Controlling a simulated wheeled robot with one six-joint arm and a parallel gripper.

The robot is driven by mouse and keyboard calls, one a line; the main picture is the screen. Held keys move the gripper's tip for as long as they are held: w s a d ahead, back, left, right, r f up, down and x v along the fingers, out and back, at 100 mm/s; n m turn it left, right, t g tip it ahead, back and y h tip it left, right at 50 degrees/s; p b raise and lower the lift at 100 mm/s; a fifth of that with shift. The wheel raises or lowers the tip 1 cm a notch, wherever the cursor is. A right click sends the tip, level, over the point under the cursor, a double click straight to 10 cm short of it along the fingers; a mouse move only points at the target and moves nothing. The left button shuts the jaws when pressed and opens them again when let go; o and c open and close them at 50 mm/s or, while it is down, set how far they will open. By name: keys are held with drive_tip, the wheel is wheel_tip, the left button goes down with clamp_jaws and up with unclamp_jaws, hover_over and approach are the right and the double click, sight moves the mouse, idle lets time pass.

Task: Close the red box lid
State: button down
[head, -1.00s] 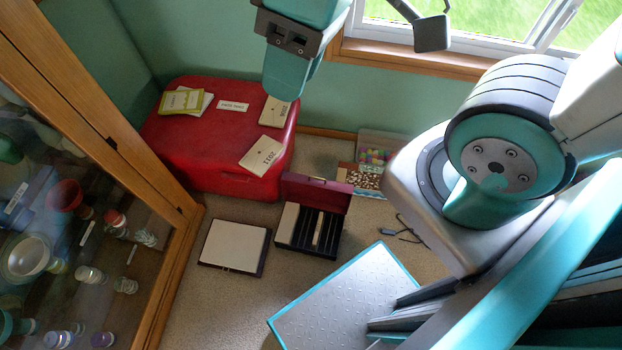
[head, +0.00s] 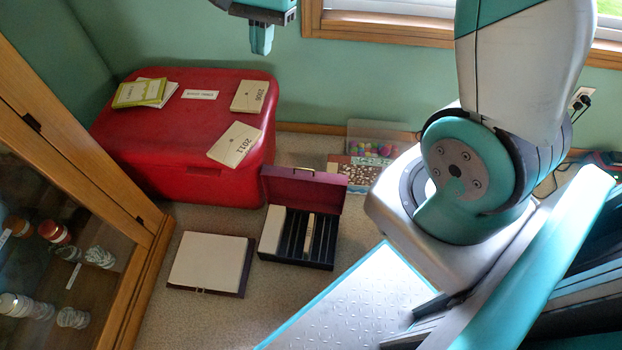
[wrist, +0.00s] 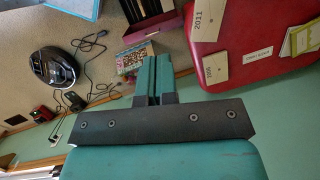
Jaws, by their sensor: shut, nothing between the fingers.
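A small dark box with black slots (head: 292,262) stands on the floor. Its dark red lid (head: 304,190) is hinged at the back, stands open and upright, and has a handle on its top edge. The box also shows partly at the top of the wrist view (wrist: 146,30). A large red tub (head: 160,130) with its red top on stands behind it, by the wall. My gripper (head: 262,40) is high near the wall, above and apart from both. In the wrist view its fingers (wrist: 153,72) are together and empty.
Booklets and the "2011" envelope (head: 235,145) lie on the tub. A flat cream panel (head: 210,262) lies left of the small box. A clear bin (head: 376,142) stands behind it, to the right. A glass cabinet (head: 80,220) closes off the left side. Cables lie on the floor.

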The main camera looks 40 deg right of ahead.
drive_tip(key=w+d+f+m+g+b, duration=0.15)
drive_tip(key=d+f+m+b, duration=0.4)
drive_tip(key=f, duration=0.65)
drive_tip(key=w+d+f+m+b, duration=0.3)
drive_tip(key=d+f+m+b, duration=0.25)
drive_tip(key=f, duration=0.65)
drive_tip(key=w+d+f+m+b, duration=0.2)
drive_tip(key=d+f+m+b, duration=0.4)
drive_tip(key=f, duration=0.7)
drive_tip(key=b, duration=0.7)
hover_over(311, 174)
drive_tip(key=w+d, duration=0.1)
drive_tip(key=shift+n, duration=0.3)
wheel_tip(311, 174, down, 10)
drive_tip(key=shift+w+d+r, duration=0.15)
drive_tip(key=shift+r, duration=0.05)
